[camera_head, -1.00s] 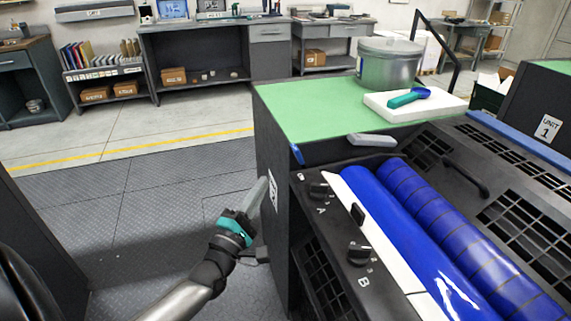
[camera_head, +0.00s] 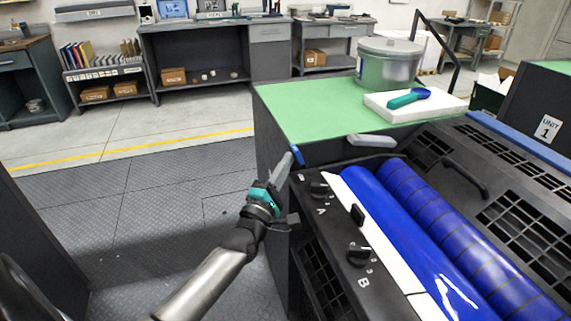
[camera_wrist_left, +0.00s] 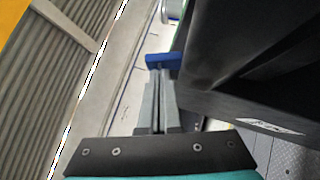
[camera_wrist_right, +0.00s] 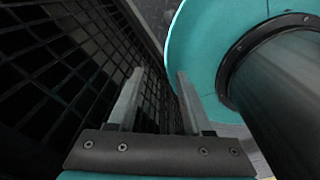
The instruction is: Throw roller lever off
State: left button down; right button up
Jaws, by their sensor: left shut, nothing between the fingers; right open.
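A small blue lever end (camera_head: 297,155) sticks out at the left front corner of the press unit, beside the panel with knobs A and B. It also shows in the left wrist view (camera_wrist_left: 163,61), just beyond my fingertips. My left gripper (camera_head: 287,162) is shut and empty, its tips close to the blue end; whether they touch I cannot tell. A grey handle (camera_head: 372,140) lies on the unit's top edge. My right gripper (camera_wrist_right: 155,85) is open and empty beside a dark grille, out of the head view.
Blue rollers (camera_head: 425,235) lie in the unit, with a white strip (camera_head: 375,230) along them. Black knobs (camera_head: 359,255) sit on the panel. A green top (camera_head: 310,110) holds a metal pot (camera_head: 388,65) and a white block. The floor at left is clear.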

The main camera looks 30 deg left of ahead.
pick_arm(q)
jog(key=shift+w+d+r+m+g+h+p, duration=0.25)
jog(key=shift+w+d+r+m+g+p, duration=0.55)
jog(key=shift+p, duration=1.15)
jog(key=shift+w+d+r+m+g+h+p, duration=0.15)
jog(key=shift+w+d+m+p, duration=0.3)
jog(key=shift+w+d+p, duration=1)
jog(key=shift+w+d+r+m+g+h+p, duration=0.35)
jog(key=shift+w+m+g+p, duration=0.3)
jog(key=shift+p, duration=1.75)
jog(key=shift+w+r, duration=0.1)
jog(key=shift+a, duration=0.1)
